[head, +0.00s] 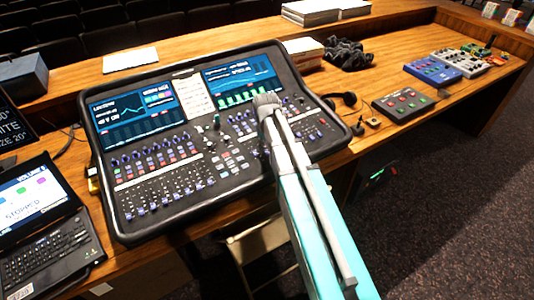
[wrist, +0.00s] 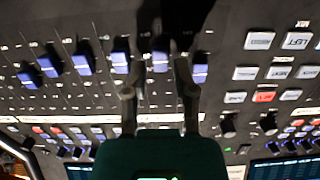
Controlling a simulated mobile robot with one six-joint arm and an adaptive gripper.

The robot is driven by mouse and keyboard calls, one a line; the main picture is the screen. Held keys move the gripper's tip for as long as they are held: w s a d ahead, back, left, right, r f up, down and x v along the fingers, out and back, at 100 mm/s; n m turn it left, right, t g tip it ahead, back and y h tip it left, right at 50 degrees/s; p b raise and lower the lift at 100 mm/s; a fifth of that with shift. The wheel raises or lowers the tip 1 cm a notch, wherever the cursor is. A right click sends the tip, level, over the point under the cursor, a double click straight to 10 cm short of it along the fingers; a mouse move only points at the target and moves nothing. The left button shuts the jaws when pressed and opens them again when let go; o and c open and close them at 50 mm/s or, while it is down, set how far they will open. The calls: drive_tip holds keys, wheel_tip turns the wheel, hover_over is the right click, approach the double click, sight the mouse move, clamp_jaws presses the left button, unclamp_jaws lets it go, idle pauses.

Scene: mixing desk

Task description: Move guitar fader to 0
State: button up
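The mixing console (head: 112,200) lies on the desk, with a fader bank (head: 160,195) at its lower left and more controls at its right. In the wrist view, a row of blue-violet fader caps crosses the upper part. My gripper (wrist: 158,76) is open above the row, its two fingers apart. One fader cap (wrist: 160,61) shows between the fingertips, with another cap (wrist: 200,72) just right of the right finger. I cannot tell whether the fingers touch any cap. Labels are too small to read, so I cannot tell which is guitar. In the head view, my arm hides the gripper.
Grey and red buttons (wrist: 263,97) and black knobs (wrist: 268,123) lie right of the faders in the wrist view. A laptop (head: 50,225) stands left of the console. Headphones (head: 345,98) and effect pedals (head: 403,104) lie to its right.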

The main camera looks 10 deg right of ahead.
drive_tip(key=shift+f+b, duration=0.35)
drive_tip(key=shift+f, duration=0.25)
clamp_jaws()
